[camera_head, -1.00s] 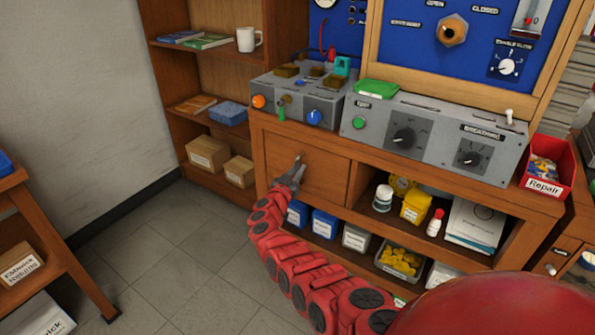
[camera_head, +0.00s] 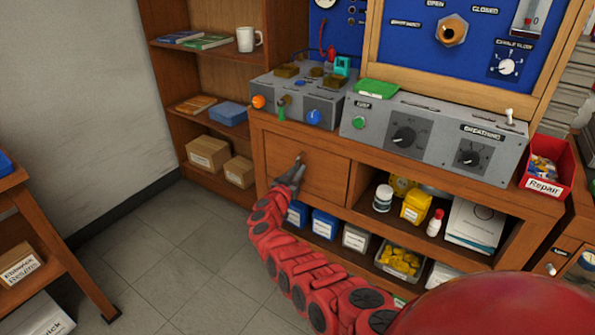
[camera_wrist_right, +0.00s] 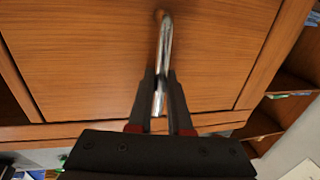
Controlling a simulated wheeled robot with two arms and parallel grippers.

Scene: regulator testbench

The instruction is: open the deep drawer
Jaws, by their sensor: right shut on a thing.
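The deep drawer (camera_head: 322,174) is a plain wooden front in the left part of the bench, under the grey control boxes. It sits in its frame and looks closed. In the right wrist view its front (camera_wrist_right: 80,50) fills most of the picture. A shiny metal bar handle (camera_wrist_right: 164,50) stands out from it. My right gripper (camera_head: 297,165) is at the drawer front, and in the wrist view its two dark fingers (camera_wrist_right: 161,95) are closed on the handle, one on each side. My left gripper is not in view.
Grey control boxes (camera_head: 435,135) with knobs stand on the bench top above the drawer. An open shelf with bottles and bins (camera_head: 400,262) is to the right and below. A wooden bookcase (camera_head: 172,75) stands to the left. The floor (camera_head: 165,265) at left front is clear.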

